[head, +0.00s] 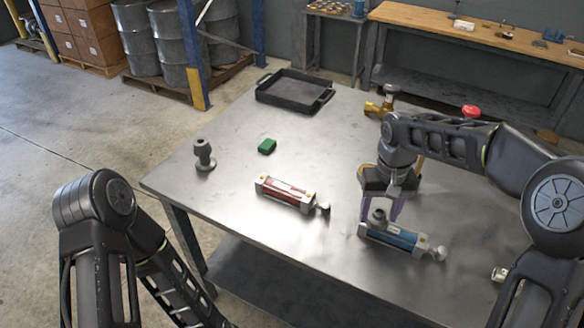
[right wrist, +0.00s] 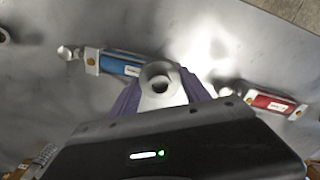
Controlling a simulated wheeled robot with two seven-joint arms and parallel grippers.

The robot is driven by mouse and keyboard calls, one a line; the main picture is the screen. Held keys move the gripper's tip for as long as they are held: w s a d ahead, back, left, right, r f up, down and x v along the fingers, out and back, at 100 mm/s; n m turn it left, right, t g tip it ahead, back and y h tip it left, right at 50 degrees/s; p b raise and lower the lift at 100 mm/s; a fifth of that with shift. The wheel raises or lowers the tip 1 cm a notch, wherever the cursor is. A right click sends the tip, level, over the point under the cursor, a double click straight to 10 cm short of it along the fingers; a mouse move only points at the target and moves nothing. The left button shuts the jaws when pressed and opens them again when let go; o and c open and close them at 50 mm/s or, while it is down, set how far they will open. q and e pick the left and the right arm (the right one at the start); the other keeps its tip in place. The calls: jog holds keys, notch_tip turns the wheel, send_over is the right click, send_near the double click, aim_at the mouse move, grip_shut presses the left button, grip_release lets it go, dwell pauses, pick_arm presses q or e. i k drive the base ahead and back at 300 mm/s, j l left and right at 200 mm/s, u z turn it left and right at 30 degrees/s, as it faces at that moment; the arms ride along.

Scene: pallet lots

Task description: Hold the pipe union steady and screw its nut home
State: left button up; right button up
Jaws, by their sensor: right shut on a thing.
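My right gripper (head: 380,208) points down over the right part of the table, its purple fingers shut on a grey hollow fitting that looks like part of the pipe union (head: 378,217). In the right wrist view the fitting (right wrist: 160,84) sits between both fingers, its round open end facing the camera. Its lower part is hidden, and I cannot tell whether a nut is on it. Another dark grey fitting (head: 204,155) with a wide base and a thick top stands upright at the table's left. My left arm enters at lower left; its gripper is out of view.
A blue cylinder (head: 395,239) lies close to the held fitting, and a red cylinder (head: 287,194) lies left of it. Brass valve parts stand behind my right arm. The table's front left is clear.

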aim_at(202, 150)
jog(key=j+z, duration=0.25)
jog(key=z, duration=0.15)
jog(key=k+j+z, duration=0.1)
jog(key=z, duration=0.3)
jog(key=k+j+z, duration=0.1)
jog(key=j+z, duration=0.15)
jog(key=z, duration=0.15)
jog(key=k+j+z, duration=0.35)
jog(key=k+j, duration=0.75)
